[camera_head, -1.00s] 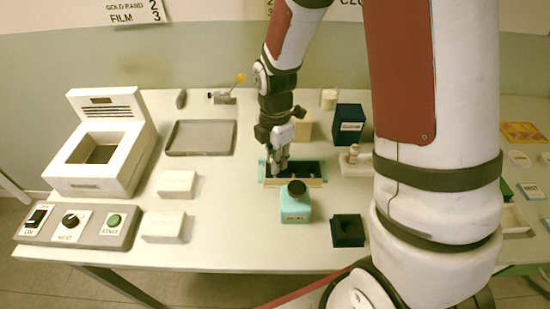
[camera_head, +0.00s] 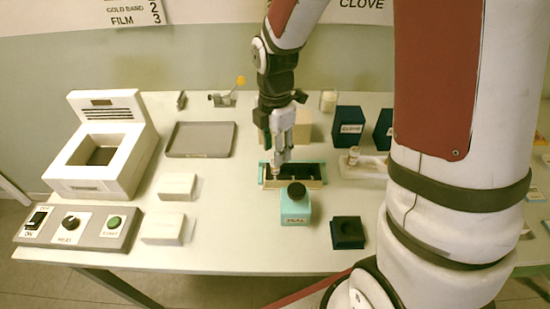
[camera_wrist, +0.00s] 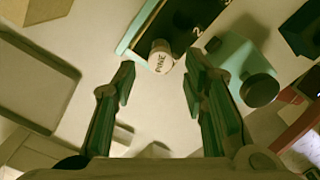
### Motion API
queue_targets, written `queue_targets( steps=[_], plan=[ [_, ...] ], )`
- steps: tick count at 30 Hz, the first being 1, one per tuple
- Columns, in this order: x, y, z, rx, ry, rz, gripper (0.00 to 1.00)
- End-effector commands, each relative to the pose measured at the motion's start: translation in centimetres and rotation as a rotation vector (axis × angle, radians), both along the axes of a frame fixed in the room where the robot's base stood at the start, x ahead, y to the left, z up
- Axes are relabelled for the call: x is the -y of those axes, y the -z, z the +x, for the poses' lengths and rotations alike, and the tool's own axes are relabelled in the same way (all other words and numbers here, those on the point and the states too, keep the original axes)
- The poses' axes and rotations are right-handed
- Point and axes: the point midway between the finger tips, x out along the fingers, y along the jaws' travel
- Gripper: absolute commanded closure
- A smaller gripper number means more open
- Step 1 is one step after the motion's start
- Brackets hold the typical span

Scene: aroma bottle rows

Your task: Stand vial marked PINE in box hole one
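The vial marked PINE (camera_wrist: 160,57) shows in the wrist view with its pale, lettered top toward the camera. It is at the near end of the dark-topped box with teal edges (camera_wrist: 138,25), beside a hole numbered 2; its lower part is hidden, so its seating cannot be fully seen. In the head view the box (camera_head: 311,184) stands mid-table. My gripper (camera_wrist: 157,88) is open and empty, its fingers spread to either side of the vial's line and apart from it. In the head view my gripper (camera_head: 277,172) is over the box's left end.
A grey tray (camera_head: 200,139) lies left behind. A blue CLOVE box (camera_head: 349,125) stands behind right. Bare table lies left of the box.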

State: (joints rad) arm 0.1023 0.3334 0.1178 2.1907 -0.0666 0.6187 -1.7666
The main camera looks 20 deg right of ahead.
Motion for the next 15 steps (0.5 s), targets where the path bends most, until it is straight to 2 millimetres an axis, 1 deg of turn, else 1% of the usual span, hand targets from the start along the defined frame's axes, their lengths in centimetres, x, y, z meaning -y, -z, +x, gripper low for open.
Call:
queue_targets(
  steps=[1, 6, 9, 15],
  plan=[
    [0.0, -1.3, 0.1, 0.005, 0.000, 0.000, 0.60],
    [0.0, -4.5, 0.0, 0.004, 0.001, 0.000, 0.60],
    [0.0, -5.8, 0.1, 0.003, 0.001, 0.001, 0.60],
    [0.0, -7.4, -0.2, 0.007, 0.017, -0.001, 0.60]
  ],
)
